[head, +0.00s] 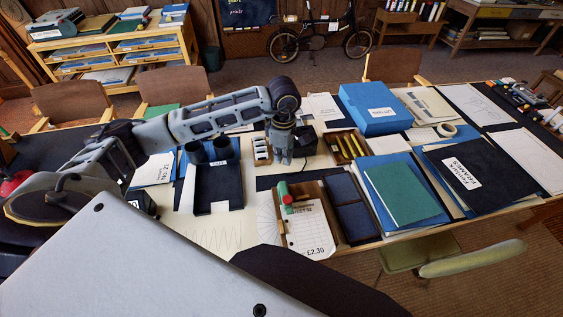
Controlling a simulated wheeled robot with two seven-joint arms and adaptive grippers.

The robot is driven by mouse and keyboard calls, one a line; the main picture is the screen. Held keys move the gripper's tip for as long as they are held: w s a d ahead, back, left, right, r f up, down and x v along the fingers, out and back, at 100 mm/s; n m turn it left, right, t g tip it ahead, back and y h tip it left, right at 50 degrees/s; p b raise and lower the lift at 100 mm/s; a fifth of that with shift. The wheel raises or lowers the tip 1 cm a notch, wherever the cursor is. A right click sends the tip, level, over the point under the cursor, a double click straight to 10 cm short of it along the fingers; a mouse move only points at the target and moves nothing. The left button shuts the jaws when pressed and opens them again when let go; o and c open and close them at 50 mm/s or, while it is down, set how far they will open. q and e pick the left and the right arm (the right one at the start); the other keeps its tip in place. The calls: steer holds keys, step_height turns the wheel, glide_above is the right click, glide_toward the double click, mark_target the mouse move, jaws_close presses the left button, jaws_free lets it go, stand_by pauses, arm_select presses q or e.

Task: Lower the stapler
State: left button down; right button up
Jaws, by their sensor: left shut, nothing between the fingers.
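My left gripper (283,158) points straight down over the middle of the table, with its fingers together and nothing held. No stapler can be made out for certain. A small green and red item (286,199) stands at the top of a wooden clipboard with a price sheet (307,232), below and apart from the gripper; I cannot tell if it is the stapler. A white slotted item (261,151) is just left of the gripper, and a black box (304,141) is just right of it, partly hidden. My right gripper is out of view.
A dark blue tray (213,197) lies left of the gripper. A pencil tray (347,147), a blue box (375,108), a green book (404,193) and a black folder (477,170) crowd the right. Chairs (75,113) stand along the far side.

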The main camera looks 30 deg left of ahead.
arm_select(q)
steer(key=shift+w+r+p, duration=0.1)
steer(key=shift+r+p, duration=0.55)
steer(key=shift+r, duration=1.35)
